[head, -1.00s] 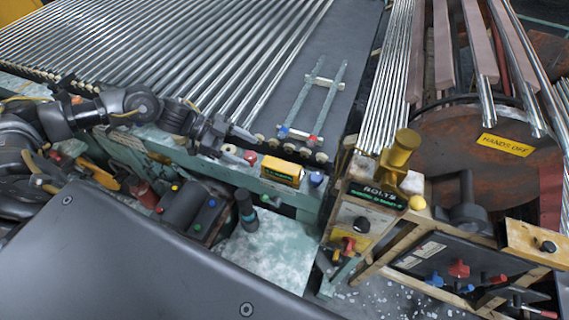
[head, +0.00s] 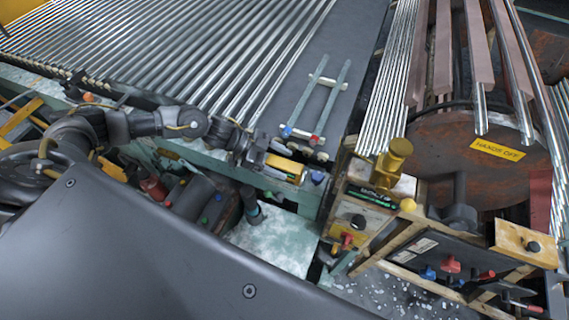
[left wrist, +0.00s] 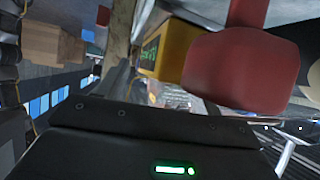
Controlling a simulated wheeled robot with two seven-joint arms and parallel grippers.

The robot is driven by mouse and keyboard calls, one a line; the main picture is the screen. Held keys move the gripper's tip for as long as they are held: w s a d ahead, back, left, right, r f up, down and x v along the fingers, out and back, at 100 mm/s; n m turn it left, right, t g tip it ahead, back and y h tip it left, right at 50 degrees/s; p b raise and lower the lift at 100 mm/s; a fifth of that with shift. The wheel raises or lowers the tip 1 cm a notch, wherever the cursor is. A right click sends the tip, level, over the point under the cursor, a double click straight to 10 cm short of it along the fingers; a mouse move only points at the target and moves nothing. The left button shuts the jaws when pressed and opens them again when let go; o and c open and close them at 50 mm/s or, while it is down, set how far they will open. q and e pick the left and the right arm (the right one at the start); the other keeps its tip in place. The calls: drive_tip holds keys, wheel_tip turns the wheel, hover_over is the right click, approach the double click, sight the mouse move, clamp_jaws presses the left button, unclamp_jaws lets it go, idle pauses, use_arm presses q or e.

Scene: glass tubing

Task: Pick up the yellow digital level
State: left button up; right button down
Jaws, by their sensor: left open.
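The yellow digital level (head: 285,167) is a small yellow box on the teal machine edge, in the middle of the head view. In the left wrist view it shows as a yellow block (left wrist: 175,50) with a green display, partly covered by a red part. My left gripper (head: 264,157) is open at the level's left end and overlaps it in the head view. I cannot tell whether the fingers touch it. My right gripper is not in view.
A blue knob (head: 317,177) stands close to the level's right. A large red part (left wrist: 238,72) is near the camera in the left wrist view. Glass tubes (head: 230,60) lie behind the level. The BOLTS box (head: 372,195) with a brass fitting stands at right.

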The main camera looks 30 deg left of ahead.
use_arm(q)
drive_tip(key=shift+a, duration=0.1)
drive_tip(key=shift+c, duration=0.9)
clamp_jaws()
drive_tip(key=shift+r, duration=0.1)
